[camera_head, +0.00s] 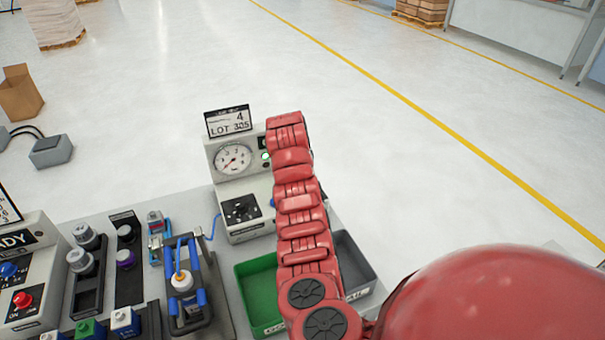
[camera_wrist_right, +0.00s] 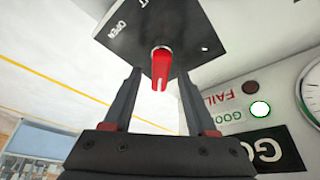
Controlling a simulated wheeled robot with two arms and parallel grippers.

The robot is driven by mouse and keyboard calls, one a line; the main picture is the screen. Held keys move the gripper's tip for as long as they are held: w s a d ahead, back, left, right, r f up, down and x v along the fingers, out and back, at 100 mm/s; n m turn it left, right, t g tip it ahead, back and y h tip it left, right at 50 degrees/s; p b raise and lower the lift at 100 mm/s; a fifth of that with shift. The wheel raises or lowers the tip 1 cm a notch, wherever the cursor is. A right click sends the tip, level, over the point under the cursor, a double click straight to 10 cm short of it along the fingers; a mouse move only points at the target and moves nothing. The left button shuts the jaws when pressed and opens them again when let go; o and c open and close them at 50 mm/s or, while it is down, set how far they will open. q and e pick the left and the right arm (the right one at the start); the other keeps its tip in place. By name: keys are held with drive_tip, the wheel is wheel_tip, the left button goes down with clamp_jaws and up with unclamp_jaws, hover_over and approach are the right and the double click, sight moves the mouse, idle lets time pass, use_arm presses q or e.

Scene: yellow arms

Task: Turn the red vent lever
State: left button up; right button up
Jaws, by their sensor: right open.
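The red vent lever (camera_wrist_right: 161,66) shows in the right wrist view, on a dark square plate (camera_wrist_right: 135,30) marked "OPEN". My right gripper (camera_wrist_right: 158,78) is open, with one dark finger on each side of the lever's lower end in that view. I cannot tell whether either finger touches it. In the head view my red right arm covers the lever and the gripper. The tester box with a round gauge (camera_head: 234,160) stands just left of my arm there. My left gripper is in no view.
A green tray (camera_head: 259,287) and a grey tray (camera_head: 352,262) flank my right arm on the bench. A black knob (camera_head: 241,208) sits below the gauge. A lit green lamp (camera_wrist_right: 260,109) shows beside the plate. A blue-handled fixture (camera_head: 186,290) stands left.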

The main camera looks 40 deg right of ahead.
drive_tip(key=shift+a+r, duration=0.15)
drive_tip(key=shift+r, duration=0.2)
drive_tip(key=b+v, duration=0.2)
drive_tip(key=v, duration=0.3)
drive_tip(key=shift+a+r, duration=0.1)
drive_tip(key=shift+r, duration=0.05)
drive_tip(key=v, duration=1.1)
drive_tip(key=shift+s, duration=0.2)
drive_tip(key=shift+r, duration=0.15)
